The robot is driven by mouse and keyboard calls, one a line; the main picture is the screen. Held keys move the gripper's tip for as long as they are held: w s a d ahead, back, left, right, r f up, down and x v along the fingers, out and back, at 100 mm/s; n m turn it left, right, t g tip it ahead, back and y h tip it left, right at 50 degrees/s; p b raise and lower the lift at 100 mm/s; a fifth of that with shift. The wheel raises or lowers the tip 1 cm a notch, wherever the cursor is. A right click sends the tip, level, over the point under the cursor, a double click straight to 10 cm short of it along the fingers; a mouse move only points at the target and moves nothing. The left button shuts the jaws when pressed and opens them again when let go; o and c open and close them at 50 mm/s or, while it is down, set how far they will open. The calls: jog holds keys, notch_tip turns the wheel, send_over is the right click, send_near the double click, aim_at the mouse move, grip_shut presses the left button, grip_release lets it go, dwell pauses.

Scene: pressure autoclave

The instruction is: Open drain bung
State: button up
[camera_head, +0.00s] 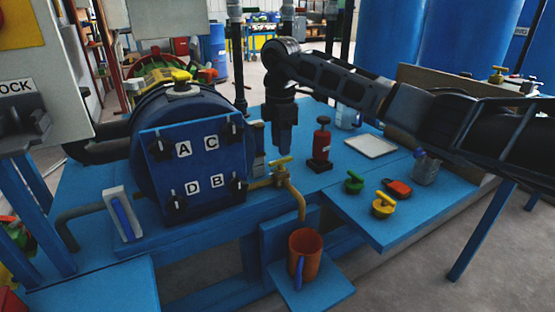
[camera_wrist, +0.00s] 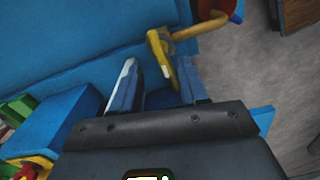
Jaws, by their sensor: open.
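The drain fitting is a brass pipe (camera_head: 291,190) with a yellow T-handle (camera_head: 281,161) on top, at the right of the blue autoclave door (camera_head: 195,165). The pipe bends down over an orange cup (camera_head: 305,253). My gripper (camera_head: 284,150) points down just above the handle in the head view. In the wrist view the fingers of my gripper (camera_wrist: 160,82) are open and apart. The yellow handle (camera_wrist: 161,55) shows ahead of them, nearer the right finger. I cannot tell whether a finger touches it. No separate bung can be made out.
A blue side shelf (camera_head: 390,225) holds a green knob (camera_head: 354,182), a yellow-handled piece (camera_head: 383,204) and a red piece (camera_head: 397,187). The door carries several black clamps.

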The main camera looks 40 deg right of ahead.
aim_at(281, 160)
notch_tip(281, 160, down, 6)
jog(key=shift+r+b, duration=0.25)
jog(key=shift+b, duration=0.35)
jog(key=shift+c, duration=0.2)
grip_shut()
